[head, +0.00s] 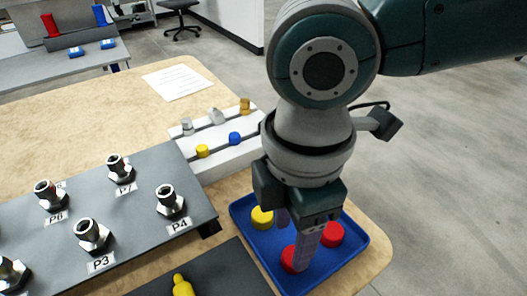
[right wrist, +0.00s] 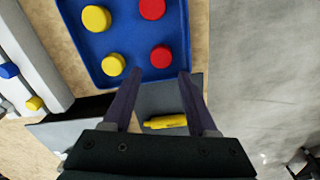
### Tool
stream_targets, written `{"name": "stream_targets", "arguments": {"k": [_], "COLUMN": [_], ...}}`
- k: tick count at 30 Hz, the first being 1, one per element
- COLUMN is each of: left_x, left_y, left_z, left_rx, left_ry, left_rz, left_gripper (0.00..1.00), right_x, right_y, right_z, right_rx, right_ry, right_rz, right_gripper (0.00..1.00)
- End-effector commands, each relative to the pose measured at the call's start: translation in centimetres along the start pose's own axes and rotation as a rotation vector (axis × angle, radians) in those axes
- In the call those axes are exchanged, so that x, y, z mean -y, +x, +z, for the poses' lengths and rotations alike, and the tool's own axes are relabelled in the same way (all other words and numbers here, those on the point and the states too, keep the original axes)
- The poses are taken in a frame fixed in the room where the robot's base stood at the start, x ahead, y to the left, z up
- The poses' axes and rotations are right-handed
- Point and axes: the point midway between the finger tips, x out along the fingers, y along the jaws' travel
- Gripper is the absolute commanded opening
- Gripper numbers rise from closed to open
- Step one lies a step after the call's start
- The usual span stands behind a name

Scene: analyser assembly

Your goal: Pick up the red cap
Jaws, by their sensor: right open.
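A blue tray (head: 357,243) holds red and yellow caps. One red cap (head: 288,259) is partly hidden behind a finger of my right gripper (head: 292,249); another red cap (head: 332,234) lies to its right. A yellow cap (head: 262,218) is in the tray's far left. In the right wrist view, the open gripper (right wrist: 160,73) has a red cap (right wrist: 161,57) just beyond and between its fingertips, with nothing held. That view also shows the second red cap (right wrist: 152,8) and two yellow caps (right wrist: 97,18) (right wrist: 113,64). My left gripper is not in view.
A grey plate (head: 140,180) with several metal fittings stands left of the tray. A white rack (head: 222,150) with small coloured parts is behind. A yellow marker-like object (head: 183,286) lies on a dark mat (head: 232,270). The table's right edge is close to the tray.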

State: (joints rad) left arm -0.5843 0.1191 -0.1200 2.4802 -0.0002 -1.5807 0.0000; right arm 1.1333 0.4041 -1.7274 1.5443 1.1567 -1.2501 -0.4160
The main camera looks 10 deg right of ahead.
Motion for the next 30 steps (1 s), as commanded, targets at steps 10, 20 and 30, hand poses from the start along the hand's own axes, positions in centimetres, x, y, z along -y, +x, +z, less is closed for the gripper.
{"name": "stream_targets", "arguments": {"k": [10, 20, 30], "left_x": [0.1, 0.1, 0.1], "left_y": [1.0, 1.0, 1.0], "left_z": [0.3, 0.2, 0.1], "left_rx": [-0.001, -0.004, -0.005], "left_ry": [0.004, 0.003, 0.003], "left_rz": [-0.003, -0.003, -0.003], "left_gripper": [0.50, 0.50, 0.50], "right_x": [0.3, 0.3, 0.3], "right_y": [4.8, 5.1, 5.1], "right_z": [0.8, 0.8, 0.8], "right_rx": [0.000, 0.000, 0.000], "right_ry": [0.000, 0.000, 0.000], "right_rz": [-0.001, -0.001, -0.001], "right_gripper": [0.58, 0.53, 0.14]}}
